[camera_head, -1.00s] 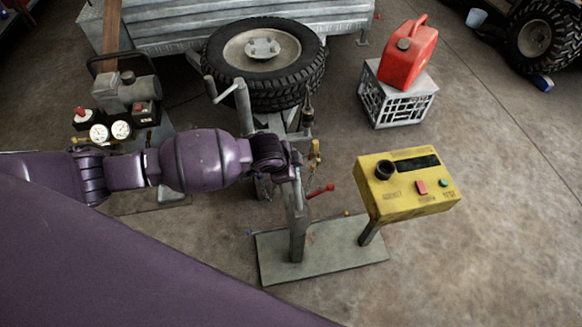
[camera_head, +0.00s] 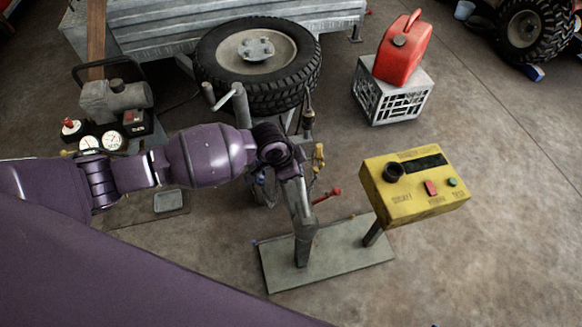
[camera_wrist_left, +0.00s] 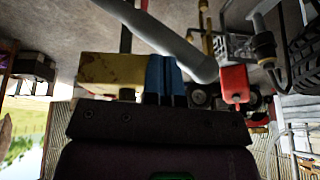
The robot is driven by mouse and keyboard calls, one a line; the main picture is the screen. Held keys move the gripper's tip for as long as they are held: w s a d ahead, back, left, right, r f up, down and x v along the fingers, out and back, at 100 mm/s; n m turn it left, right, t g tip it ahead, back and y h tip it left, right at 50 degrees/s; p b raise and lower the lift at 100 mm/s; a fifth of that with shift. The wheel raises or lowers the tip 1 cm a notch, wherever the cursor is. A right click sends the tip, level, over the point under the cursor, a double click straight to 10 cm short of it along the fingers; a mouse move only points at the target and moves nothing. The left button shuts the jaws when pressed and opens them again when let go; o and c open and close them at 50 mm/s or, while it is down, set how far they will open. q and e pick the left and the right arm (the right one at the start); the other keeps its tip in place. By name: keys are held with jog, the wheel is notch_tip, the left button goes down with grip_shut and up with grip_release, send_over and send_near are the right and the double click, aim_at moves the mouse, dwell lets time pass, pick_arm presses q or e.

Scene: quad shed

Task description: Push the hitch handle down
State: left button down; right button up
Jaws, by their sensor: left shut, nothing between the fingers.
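A red-tipped handle (camera_head: 327,195) sticks out to the right beside the upright grey post (camera_head: 303,235), which stands on a flat grey plate (camera_head: 345,262). I take it for the hitch handle; it points up and to the right. My left arm reaches in from the left, and its wrist is at the post's top. In the left wrist view my left gripper (camera_wrist_left: 164,78) shows blue fingers close together, with nothing between them. A grey bar (camera_wrist_left: 170,38) passes close by the fingertips; I cannot tell whether they touch. My right gripper is not in view.
A yellow control box (camera_head: 416,187) stands right of the post. Behind are a spare tyre (camera_head: 285,95), a metal trailer (camera_head: 190,28) and a red fuel can (camera_head: 402,55) on a crate (camera_head: 405,103). A compressor (camera_head: 112,105) stands left.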

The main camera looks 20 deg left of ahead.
pick_arm(q)
jog(key=w+a+f+n+g+h+b, duration=0.1)
jog(key=w+a+f+g+h+b, duration=0.1)
jog(key=f+b, duration=0.3)
jog(key=shift+w+a+f+g+h, duration=0.35)
jog(key=shift+w+f+g, duration=0.3)
jog(key=shift+w+g, duration=0.2)
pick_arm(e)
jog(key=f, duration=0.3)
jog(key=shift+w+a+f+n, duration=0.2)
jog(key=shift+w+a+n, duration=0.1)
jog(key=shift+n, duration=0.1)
pick_arm(q)
jog(key=shift+b, duration=0.3)
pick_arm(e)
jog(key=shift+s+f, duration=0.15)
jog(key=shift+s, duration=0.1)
